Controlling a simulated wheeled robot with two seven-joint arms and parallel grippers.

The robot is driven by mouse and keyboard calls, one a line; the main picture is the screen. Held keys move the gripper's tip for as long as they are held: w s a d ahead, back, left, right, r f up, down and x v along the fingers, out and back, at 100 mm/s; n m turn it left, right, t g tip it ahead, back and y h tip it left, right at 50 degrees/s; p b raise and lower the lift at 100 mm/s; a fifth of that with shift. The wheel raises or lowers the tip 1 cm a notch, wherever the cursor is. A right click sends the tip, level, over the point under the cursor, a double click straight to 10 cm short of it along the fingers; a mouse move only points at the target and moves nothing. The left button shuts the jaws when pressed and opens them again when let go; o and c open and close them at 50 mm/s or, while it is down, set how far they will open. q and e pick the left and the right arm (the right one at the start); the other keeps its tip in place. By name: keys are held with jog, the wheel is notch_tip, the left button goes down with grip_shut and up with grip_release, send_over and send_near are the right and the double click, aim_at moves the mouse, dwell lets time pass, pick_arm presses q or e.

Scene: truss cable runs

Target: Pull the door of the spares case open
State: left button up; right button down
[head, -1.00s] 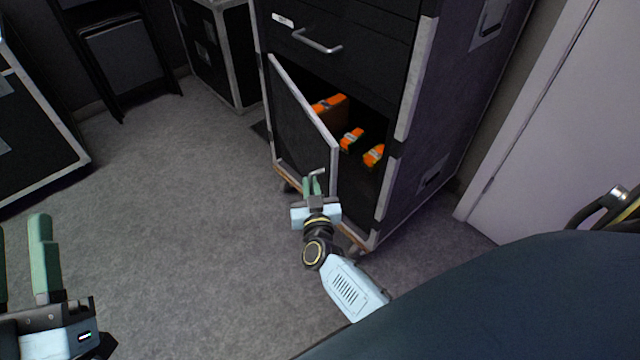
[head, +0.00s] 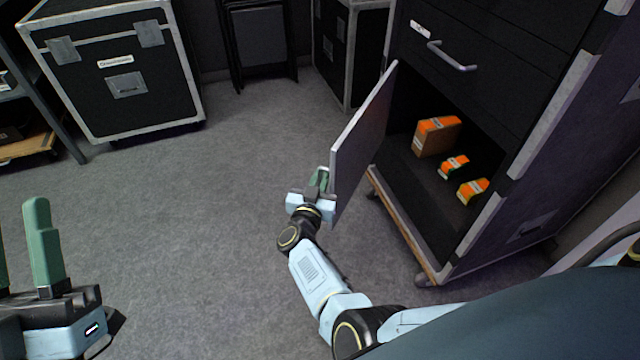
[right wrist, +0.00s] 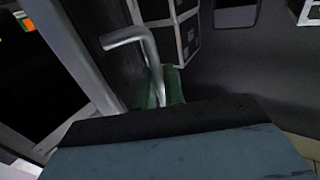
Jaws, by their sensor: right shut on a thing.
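The spares case (head: 560,130) is a tall black case with grey metal edges at the right of the head view. Its lower door (head: 362,130) stands swung well out from the opening, hinged on the left side. My right gripper (head: 320,181) is at the door's outer face, shut on the door handle. In the right wrist view, the silver bent handle (right wrist: 128,37) runs down between the green fingers (right wrist: 158,90). The door hides part of the grip in the head view. My left gripper (head: 20,245) is at the lower left, open and empty, its left finger cut off by the edge.
Orange boxes (head: 437,136) stand inside the case. A closed drawer with a handle (head: 452,58) is above. A black flight case (head: 122,85) and a shelf rack (head: 45,110) are at back left. Grey floor (head: 200,200) left of the door is clear.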

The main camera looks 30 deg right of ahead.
jog(key=shift+d, duration=0.1)
jog(key=c, duration=1.6)
grip_release()
jog(key=shift+c, duration=0.2)
